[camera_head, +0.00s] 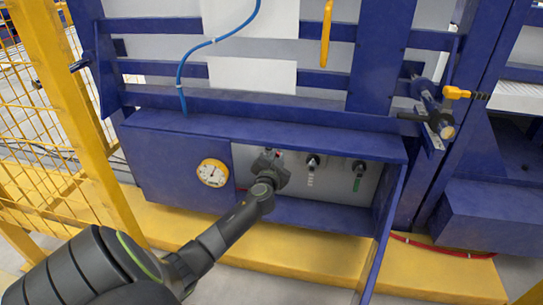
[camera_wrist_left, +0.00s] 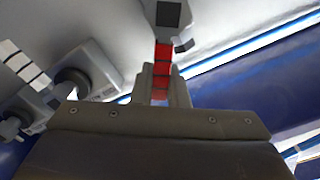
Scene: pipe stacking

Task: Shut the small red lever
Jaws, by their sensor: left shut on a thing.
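The small red lever (camera_wrist_left: 163,52) hangs from a grey valve body (camera_wrist_left: 168,14) in the left wrist view. Its lower part sits between the two fingers of my left gripper (camera_wrist_left: 163,85), which is shut on it. In the head view my left gripper (camera_head: 271,163) reaches into the open recess of the blue cabinet and hides most of the red lever. My right gripper is not in view.
A white lever (camera_head: 310,180) and a green lever (camera_head: 357,184) hang to the right in the recess. A round gauge (camera_head: 212,173) is left of it. The open cabinet door (camera_head: 384,235) stands on the right. A yellow fence (camera_head: 75,110) is at left.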

